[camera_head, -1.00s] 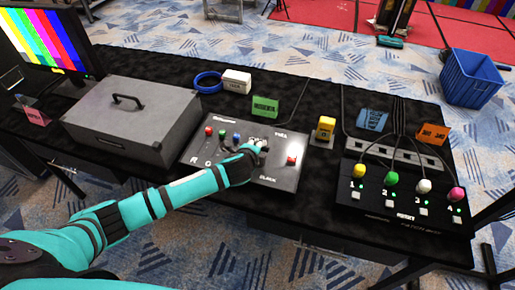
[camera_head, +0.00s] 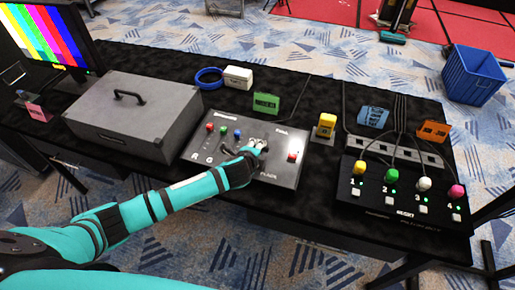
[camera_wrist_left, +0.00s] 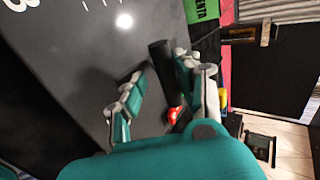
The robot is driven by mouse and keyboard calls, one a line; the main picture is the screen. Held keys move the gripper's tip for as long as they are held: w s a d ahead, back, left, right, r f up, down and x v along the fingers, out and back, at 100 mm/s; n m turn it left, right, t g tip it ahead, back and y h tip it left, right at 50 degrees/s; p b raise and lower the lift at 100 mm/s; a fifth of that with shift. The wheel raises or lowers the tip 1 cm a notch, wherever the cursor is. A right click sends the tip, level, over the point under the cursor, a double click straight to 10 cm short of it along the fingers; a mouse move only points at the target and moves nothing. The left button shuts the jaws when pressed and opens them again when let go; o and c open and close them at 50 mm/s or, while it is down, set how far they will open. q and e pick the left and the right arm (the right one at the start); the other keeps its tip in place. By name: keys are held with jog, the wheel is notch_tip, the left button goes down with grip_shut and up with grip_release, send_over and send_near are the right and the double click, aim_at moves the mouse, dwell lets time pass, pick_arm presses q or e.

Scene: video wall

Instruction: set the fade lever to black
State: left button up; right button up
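The grey control panel (camera_head: 207,170) lies on the black table, with red, green and blue knobs at its left and a red-topped control (camera_head: 293,156) at its right. My left gripper (camera_head: 258,146) is over the panel's middle right and hides the controls under it. In the left wrist view, the two fingers of my left gripper (camera_wrist_left: 158,72) are apart. A black bar-shaped handle (camera_wrist_left: 160,62), seemingly the fade lever, stands between them, close to the right-hand finger. I cannot tell whether they touch. A red part (camera_wrist_left: 174,115) shows below it. My right gripper is not in view.
A grey case (camera_head: 130,118) stands left of the panel. A black button box (camera_head: 400,195) with cables is at the right. A blue crate (camera_head: 473,75) stands beyond the table.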

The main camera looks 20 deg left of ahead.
pick_arm(q)
jog(key=o, duration=0.4)
jog(key=shift+s+f, duration=0.1)
jog(key=shift+f, duration=0.2)
jog(key=shift+r, duration=0.15)
jog(key=v, duration=1.2)
